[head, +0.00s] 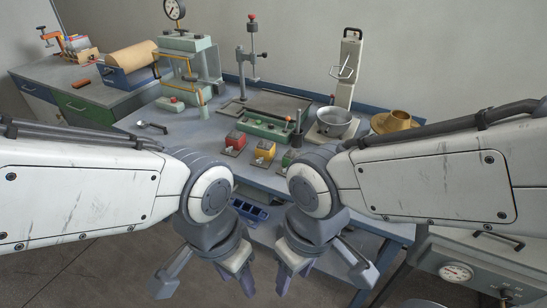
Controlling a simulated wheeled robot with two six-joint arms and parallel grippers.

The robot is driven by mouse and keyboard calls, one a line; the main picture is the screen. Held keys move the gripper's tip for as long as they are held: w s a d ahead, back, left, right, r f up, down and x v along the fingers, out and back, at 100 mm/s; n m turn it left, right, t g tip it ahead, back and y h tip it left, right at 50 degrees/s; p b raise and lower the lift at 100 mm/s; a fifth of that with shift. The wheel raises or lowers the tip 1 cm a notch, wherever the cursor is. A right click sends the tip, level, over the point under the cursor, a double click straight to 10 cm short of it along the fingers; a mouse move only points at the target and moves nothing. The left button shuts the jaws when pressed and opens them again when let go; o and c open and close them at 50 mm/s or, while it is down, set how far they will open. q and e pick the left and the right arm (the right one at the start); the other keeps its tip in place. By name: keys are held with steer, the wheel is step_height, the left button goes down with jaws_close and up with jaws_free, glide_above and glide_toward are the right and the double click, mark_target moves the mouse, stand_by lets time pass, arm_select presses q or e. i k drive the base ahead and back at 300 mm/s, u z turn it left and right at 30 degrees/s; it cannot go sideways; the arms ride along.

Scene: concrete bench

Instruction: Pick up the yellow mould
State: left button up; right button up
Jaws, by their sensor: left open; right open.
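The yellow mould (264,150) is a small block with a dark metal part at its front, standing near the front of the blue-grey bench. A red mould (236,140) stands to its left and a green mould (288,158) to its right, partly hidden by my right arm. My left gripper (208,276) is open and empty, low in front of the bench. My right gripper (322,272) is also open and empty, beside it. Both grippers are apart from the yellow mould and nearer to me.
A green tray-like device (268,126) lies behind the moulds. A metal bowl (336,123) on a scale and a brass sieve pan (394,121) stand to the right. A blue compartment holder (249,209) sits lower at the front. The bench left of the red mould is fairly clear.

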mark_target(266, 149)
steer(key=u, duration=0.5)
steer(key=k, duration=1.15)
steer(key=u, duration=1)
steer(key=i, duration=2.45)
steer(key=z, duration=0.5)
steer(key=i, duration=0.85)
steer(key=z, duration=1.7)
steer(key=i, duration=0.75)
steer(key=z, duration=0.7)
